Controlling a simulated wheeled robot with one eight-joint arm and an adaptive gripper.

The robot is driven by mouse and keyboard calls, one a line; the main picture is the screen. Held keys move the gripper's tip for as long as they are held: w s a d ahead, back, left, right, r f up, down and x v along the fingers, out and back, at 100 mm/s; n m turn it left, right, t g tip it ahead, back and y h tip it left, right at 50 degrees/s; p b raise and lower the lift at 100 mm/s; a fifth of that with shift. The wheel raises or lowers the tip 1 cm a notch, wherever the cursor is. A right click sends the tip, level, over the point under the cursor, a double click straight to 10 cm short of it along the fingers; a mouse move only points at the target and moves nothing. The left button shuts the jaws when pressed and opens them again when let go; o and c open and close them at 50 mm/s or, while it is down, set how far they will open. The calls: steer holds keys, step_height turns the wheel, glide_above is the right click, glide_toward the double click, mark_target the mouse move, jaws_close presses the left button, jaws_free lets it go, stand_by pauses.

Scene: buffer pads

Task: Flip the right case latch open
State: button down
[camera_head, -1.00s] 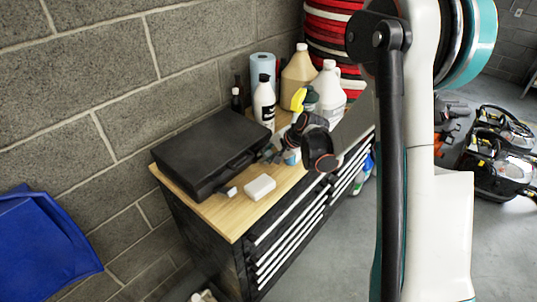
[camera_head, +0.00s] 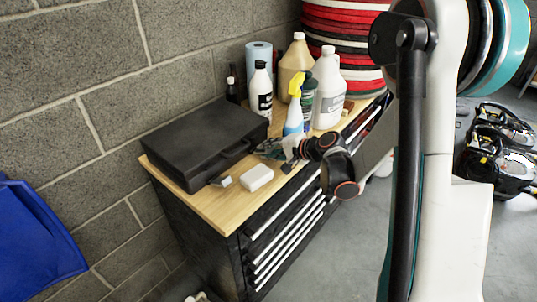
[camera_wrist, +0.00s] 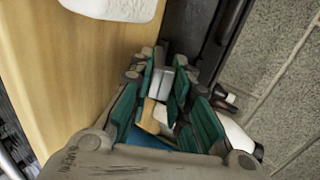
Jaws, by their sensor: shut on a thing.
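A black case (camera_head: 195,140) lies closed on the wooden bench top, its front facing the bench's front edge. Its left latch (camera_head: 222,181) is a small silver tab sticking out from the front. My gripper (camera_head: 268,150) is at the right end of the case front and hides the right latch in the head view. In the wrist view my gripper (camera_wrist: 164,85) has its green-padded fingers close about a small grey metal piece, the right latch (camera_wrist: 165,78), beside the dark case (camera_wrist: 205,35). How far the latch is turned cannot be told.
A white block (camera_head: 256,178) lies on the bench (camera_head: 225,213) in front of the case. A spray bottle (camera_head: 293,118) stands close behind my gripper, with a white jug (camera_head: 328,95) and other bottles further back. A block wall rises behind the case.

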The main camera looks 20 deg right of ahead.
stand_by(0.3)
steer(key=c, duration=1.8)
jaws_free()
steer(key=shift+o, duration=0.2)
steer(key=v, duration=1.2)
steer(key=shift+s+f, duration=0.1)
steer(key=shift+f, duration=0.05)
steer(key=shift+a, duration=0.1)
